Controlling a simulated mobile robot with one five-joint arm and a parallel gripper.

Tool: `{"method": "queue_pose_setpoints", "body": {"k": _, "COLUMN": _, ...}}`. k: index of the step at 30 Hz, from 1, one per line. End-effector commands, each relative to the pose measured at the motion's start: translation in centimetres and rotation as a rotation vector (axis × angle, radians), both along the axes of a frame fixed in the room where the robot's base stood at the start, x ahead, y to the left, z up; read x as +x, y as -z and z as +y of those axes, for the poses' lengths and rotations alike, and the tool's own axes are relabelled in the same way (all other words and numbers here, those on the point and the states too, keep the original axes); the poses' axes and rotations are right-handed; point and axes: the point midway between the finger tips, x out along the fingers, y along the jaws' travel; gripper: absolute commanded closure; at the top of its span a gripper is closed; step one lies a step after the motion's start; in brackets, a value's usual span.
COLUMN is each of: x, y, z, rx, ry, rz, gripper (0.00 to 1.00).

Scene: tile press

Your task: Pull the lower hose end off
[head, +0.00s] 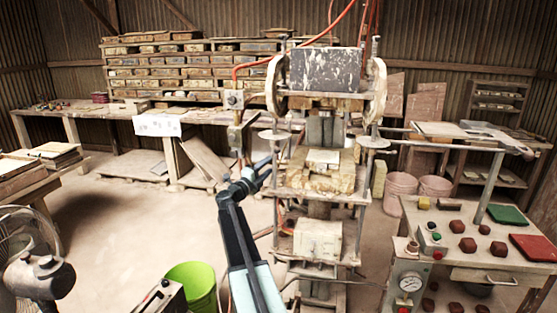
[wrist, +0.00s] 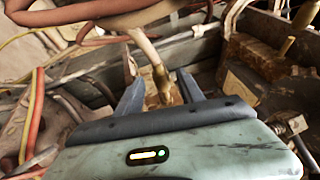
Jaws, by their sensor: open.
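In the wrist view, a pale hose end (wrist: 147,48) runs down into a brass-coloured fitting (wrist: 161,82) near the middle of the picture. My gripper (wrist: 158,78) is open, with one dark finger on each side of the fitting. A gap shows on both sides, and I cannot tell how deep the fitting sits between the fingers. In the head view, my gripper (head: 265,172) is at the left side of the press (head: 322,185), beside its middle table. The lower hose end cannot be made out there.
In the wrist view, a thick reddish-brown hose (wrist: 95,12) crosses above the fingers. Orange hoses (wrist: 33,112) hang at the left. In the head view, a green bucket (head: 192,283) and a control bench (head: 480,245) stand near the press.

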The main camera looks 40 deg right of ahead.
Motion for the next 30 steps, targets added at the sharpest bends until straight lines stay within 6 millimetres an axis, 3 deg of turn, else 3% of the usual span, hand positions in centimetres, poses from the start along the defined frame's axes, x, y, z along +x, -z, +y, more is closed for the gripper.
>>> {"method": "queue_pose_setpoints", "body": {"k": 10, "x": 0.8, "y": -1.2, "z": -6.4, "rx": -0.001, "ry": 0.006, "rz": 0.0, "gripper": 0.55}}
{"method": "queue_pose_setpoints", "body": {"k": 19, "x": 0.7, "y": -1.2, "z": -7.1, "rx": -0.001, "ry": 0.004, "rz": 0.001, "gripper": 0.55}}
{"method": "queue_pose_setpoints", "body": {"k": 24, "x": 0.7, "y": -1.2, "z": -7.1, "rx": -0.001, "ry": 0.005, "rz": 0.001, "gripper": 1.0}}
{"method": "queue_pose_setpoints", "body": {"k": 30, "x": 0.7, "y": -1.2, "z": -7.1, "rx": 0.0, "ry": 0.006, "rz": 0.001, "gripper": 1.0}}
